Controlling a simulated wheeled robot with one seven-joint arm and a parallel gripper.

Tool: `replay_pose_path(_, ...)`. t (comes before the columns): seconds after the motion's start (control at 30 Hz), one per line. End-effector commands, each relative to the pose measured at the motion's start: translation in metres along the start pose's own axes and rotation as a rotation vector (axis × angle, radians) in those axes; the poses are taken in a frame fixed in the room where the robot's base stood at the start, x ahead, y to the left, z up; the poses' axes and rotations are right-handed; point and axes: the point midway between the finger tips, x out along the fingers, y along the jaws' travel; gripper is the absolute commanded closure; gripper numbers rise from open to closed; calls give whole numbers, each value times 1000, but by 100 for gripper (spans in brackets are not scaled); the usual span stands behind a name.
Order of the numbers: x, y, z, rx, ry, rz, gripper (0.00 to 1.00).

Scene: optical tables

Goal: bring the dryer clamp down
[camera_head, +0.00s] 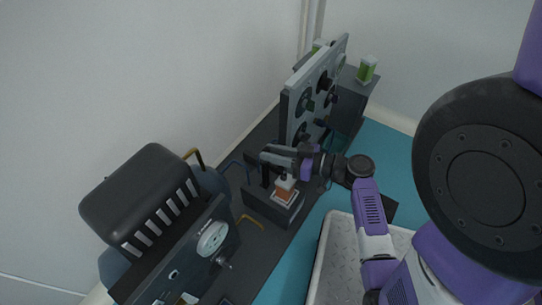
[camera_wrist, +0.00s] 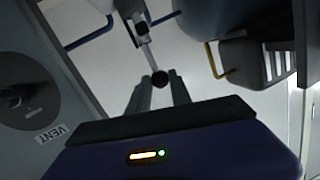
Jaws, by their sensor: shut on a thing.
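The dryer clamp shows in the wrist view as a thin lever (camera_wrist: 149,54) with a dark round knob (camera_wrist: 160,79) at its end. My gripper (camera_wrist: 159,84) has its two fingers on either side of the knob and is shut on it. In the head view my gripper (camera_head: 303,163) is at the upper part of a small dark device (camera_head: 262,207) with an orange-brown pad (camera_head: 285,196) and a pale piece above it. My gripper partly hides the clamp there, so its exact angle is hard to tell.
An upright grey panel (camera_head: 293,108) with dark round fittings stands close behind my gripper. A panel with a "VENT" label (camera_wrist: 50,133) is at the left in the wrist view. A black-topped machine (camera_head: 140,200) with a dial (camera_head: 212,238) stands at left. A green-filled container (camera_head: 367,69) is at the back.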

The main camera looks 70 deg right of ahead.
Motion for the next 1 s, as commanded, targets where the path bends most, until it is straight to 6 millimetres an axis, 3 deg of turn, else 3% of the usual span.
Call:
replay_pose_path(0.47,-1,1,-1,-3,13,1,100)
replay_pose_path(0.5,-1,1,-1,-3,13,1,69)
replay_pose_path(0.6,-1,1,-1,-3,13,0,54)
replay_pose_path(1.0,-9,0,-1,-2,11,2,54)
